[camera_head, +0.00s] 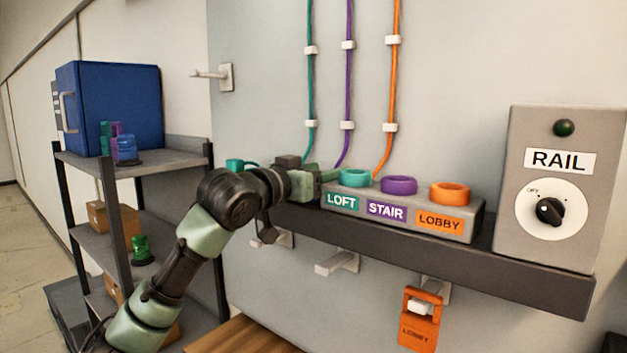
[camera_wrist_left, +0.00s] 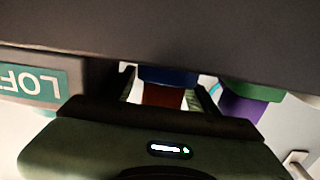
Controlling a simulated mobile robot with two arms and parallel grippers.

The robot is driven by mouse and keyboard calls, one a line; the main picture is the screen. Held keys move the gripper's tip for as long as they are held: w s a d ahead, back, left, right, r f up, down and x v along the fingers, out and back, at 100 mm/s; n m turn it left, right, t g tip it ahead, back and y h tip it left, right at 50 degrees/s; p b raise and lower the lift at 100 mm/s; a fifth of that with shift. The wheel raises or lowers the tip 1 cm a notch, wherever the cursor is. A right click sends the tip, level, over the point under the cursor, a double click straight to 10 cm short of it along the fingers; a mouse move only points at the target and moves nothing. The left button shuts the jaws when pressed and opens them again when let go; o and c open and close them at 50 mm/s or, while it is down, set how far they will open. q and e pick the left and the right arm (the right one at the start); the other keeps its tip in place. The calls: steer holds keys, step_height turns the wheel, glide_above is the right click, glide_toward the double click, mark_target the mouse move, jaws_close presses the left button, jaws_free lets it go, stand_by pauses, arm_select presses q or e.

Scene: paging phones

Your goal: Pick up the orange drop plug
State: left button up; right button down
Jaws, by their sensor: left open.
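The orange cable (camera_head: 388,110) runs down the wall and goes out of sight behind the socket block (camera_head: 470,232); I cannot make out an orange plug at its end. The block carries an orange ring (camera_head: 450,193) over the LOBBY label, a purple ring (camera_head: 399,185) and a teal ring (camera_head: 355,178). My left gripper (camera_head: 328,175) is open at the block's left end, by the LOFT side. In the left wrist view, a reddish-brown piece (camera_wrist_left: 163,95) under a dark blue one (camera_wrist_left: 168,76) shows between the fingers; whether they are held apart from it is unclear. My right gripper is not in view.
The grey RAIL box (camera_head: 552,185) stands at the ledge's right end. The dark ledge (camera_head: 530,280) has pegs below, one with an orange LOBBY tag (camera_head: 417,330). A teal plug (camera_head: 238,163) sits left of my wrist. A shelf rack (camera_head: 180,160) with a blue cabinet (camera_head: 110,105) stands left.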

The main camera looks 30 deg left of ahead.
arm_select(q)
steer(key=shift+s+a+r, duration=0.1)
steer(key=shift+s, duration=0.15)
steer(key=c, duration=1.1)
jaws_close()
steer(key=shift+w, duration=0.1)
steer(key=shift+r, duration=0.8)
step_height(320, 180, up, 18)
steer(key=b, duration=0.2)
steer(key=shift+r, duration=0.2)
